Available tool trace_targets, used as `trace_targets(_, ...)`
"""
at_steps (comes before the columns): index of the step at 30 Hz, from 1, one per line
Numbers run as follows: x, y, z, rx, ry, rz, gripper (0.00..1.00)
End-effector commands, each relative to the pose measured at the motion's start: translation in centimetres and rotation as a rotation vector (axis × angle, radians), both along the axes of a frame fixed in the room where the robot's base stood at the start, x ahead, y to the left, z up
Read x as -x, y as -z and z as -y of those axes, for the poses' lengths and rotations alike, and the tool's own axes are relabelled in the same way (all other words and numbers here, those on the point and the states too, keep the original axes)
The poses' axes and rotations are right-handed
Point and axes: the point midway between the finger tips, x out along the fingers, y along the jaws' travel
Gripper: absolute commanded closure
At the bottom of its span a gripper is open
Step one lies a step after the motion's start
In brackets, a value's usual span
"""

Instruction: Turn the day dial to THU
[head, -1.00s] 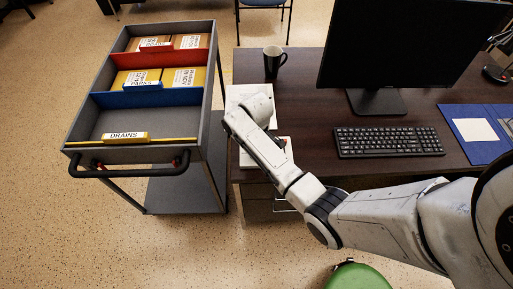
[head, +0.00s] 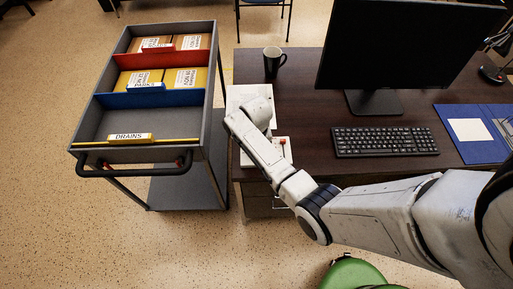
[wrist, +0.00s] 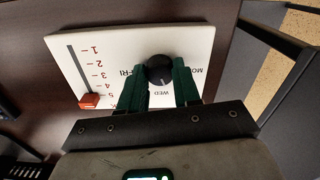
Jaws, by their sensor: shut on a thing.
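The day dial (wrist: 160,69) is a round black knob on a white panel (wrist: 185,38). In the wrist view its lettering is upside down; FRI is to its left, WED just below it, and a partly hidden MO label to its right. Other day labels, THU among them, are not readable. The dial's pointer mark is too faint to read surely. My gripper (wrist: 160,78) has its two dark green fingers on either side of the knob, shut on it. In the head view my arm covers the knob and fingers; part of the white panel (head: 277,156) shows.
A red slider (wrist: 89,101) sits at the 5 end of a numbered slot on the same panel. A black mug (head: 272,62), keyboard (head: 385,141) and monitor (head: 405,45) stand on the dark desk (head: 310,95). A grey cart (head: 85,125) stands left of it.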

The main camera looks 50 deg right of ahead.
Motion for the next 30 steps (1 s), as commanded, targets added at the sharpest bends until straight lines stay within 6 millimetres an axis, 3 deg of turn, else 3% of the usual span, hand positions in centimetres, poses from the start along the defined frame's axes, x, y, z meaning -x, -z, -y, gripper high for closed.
trace_targets(30, -0.12, -0.06, 0.03, 0.001, 0.904, 0.002, 0.98)
